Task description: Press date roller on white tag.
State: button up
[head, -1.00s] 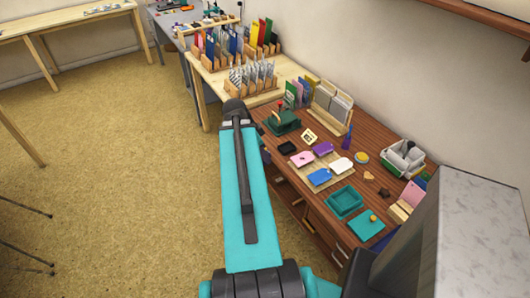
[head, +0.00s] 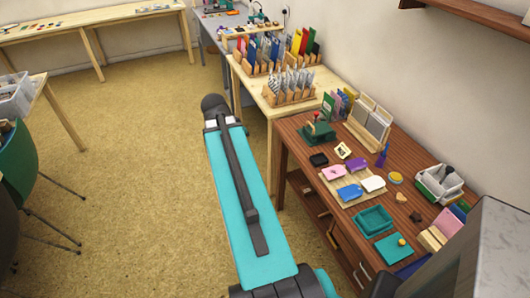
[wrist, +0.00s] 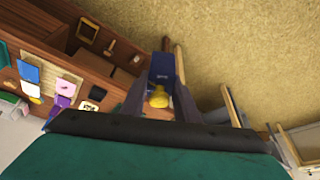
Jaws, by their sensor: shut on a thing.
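On the same board are a pink tag (head: 332,173), a purple tag (head: 356,164) and a blue tag (head: 349,192). My gripper (wrist: 161,86) shows only in the wrist view. It is shut on a dark blue thing with a yellow knob, seemingly the date roller (wrist: 160,97), held over the floor, well apart from the tags. Its underside is hidden.
A black inkpad (head: 318,160), a small card (head: 343,150) and a teal tray (head: 374,221) lie around the board. A green press (head: 318,130) stands behind. File racks (head: 290,88) fill the pale table. Chairs (head: 18,165) stand far left. The tan floor is open.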

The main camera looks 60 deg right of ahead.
jog(key=w+a+r+n+t+y, duration=0.1)
jog(key=w+a+r+n, duration=0.35)
jog(key=w+a, duration=0.4)
jog(key=w+a+r+n+t+y, duration=0.1)
jog(key=w+a+r+n+t, duration=0.3)
jog(key=a, duration=0.7)
jog(key=w+a+r+n+g+y, duration=0.1)
jog(key=w+a+r+n, duration=0.3)
jog(key=w+a, duration=0.5)
jog(key=w+a+r+n+y, duration=0.1)
jog(key=a+r+n, duration=0.2)
jog(key=a, duration=1)
jog(key=n, duration=0.3)
jog(key=shift+a+t+y, duration=0.15)
jog(key=shift+t+y, duration=0.15)
jog(key=shift+t, duration=0.1)
